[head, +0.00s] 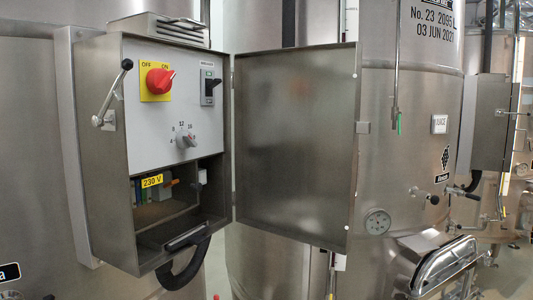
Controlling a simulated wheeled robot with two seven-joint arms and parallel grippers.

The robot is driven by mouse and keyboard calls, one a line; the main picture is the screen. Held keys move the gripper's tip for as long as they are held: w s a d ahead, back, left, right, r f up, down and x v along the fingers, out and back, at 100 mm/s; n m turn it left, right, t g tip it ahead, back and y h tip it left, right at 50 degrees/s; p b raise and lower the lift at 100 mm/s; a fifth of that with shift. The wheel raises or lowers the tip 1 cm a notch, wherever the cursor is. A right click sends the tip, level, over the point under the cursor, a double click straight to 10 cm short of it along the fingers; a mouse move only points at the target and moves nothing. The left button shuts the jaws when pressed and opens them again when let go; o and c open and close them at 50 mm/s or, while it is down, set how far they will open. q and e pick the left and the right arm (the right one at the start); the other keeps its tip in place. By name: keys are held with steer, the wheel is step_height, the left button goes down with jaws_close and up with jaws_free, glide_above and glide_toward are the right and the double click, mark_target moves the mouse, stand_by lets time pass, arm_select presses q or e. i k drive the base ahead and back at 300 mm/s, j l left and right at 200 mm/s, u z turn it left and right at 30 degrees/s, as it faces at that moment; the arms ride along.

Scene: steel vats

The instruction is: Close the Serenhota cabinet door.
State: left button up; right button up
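The steel control cabinet (105,190) is mounted on the vat at the left of the head view. Its door (295,140) stands wide open, hinged at the cabinet's right edge and swung out to the right. Inside is a grey panel with a red rotary switch (159,81) on a yellow plate, a small breaker switch (210,86) and a selector knob (186,139). Below the panel is an open compartment with a yellow 230 V label (152,181). No part of either gripper shows in the head view.
A lever handle (115,95) sticks out from the cabinet's left side. A black cable (190,268) loops below the cabinet. Behind the door stands a large steel vat (425,110) with valves, a round gauge (377,222) and an oval hatch (440,268). A second cabinet (490,120) is farther right.

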mark_target(298, 127)
steer(key=i+l+u, duration=0.3)
steer(key=l+u, duration=0.15)
steer(key=i+l+u, duration=0.2)
steer(key=l+u, duration=0.25)
steer(key=l, duration=0.25)
steer(key=i+l+u, duration=0.15)
steer(key=l+u, duration=0.35)
steer(key=l, duration=0.15)
steer(key=l+u, duration=0.45)
steer(key=l, duration=0.25)
steer(key=k+l+u, duration=0.15)
steer(key=l+u, duration=0.3)
steer(key=l, duration=0.2)
steer(key=k+l, duration=0.25)
